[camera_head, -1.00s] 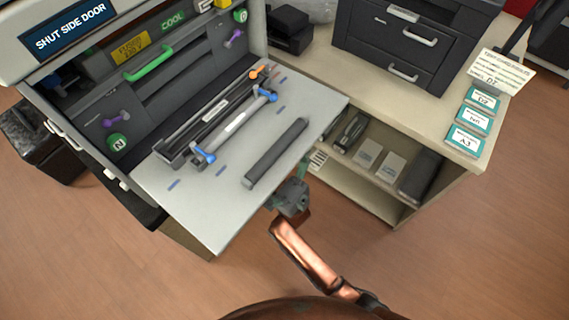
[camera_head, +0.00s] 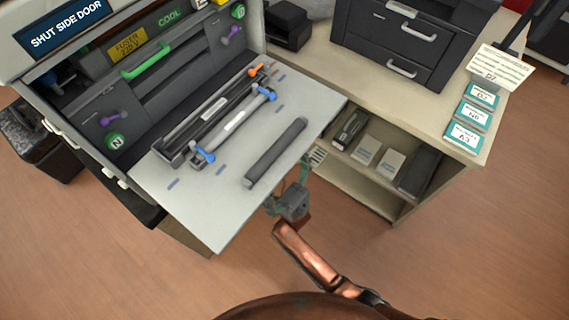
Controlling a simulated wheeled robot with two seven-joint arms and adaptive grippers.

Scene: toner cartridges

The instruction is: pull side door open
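The side door (camera_head: 220,215) of the printer is folded down as a flat, light grey panel, open. On its inner face are a dark bar-shaped handle (camera_head: 276,152) and a long grey unit (camera_head: 236,118) with blue end levers. My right gripper (camera_head: 300,178) is just beside and below the door's near right edge, its fingers partly hidden by the panel. I cannot tell whether it touches the door or how far its fingers are apart. My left gripper is not in view.
The printer's screen (camera_head: 64,27) reads "SHUT SIDE DOOR". A green handle (camera_head: 146,62) and a yellow fuser label (camera_head: 128,45) show in the open bay. A bench (camera_head: 400,115) with a shelf of boxes stands to the right. The floor in front is clear.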

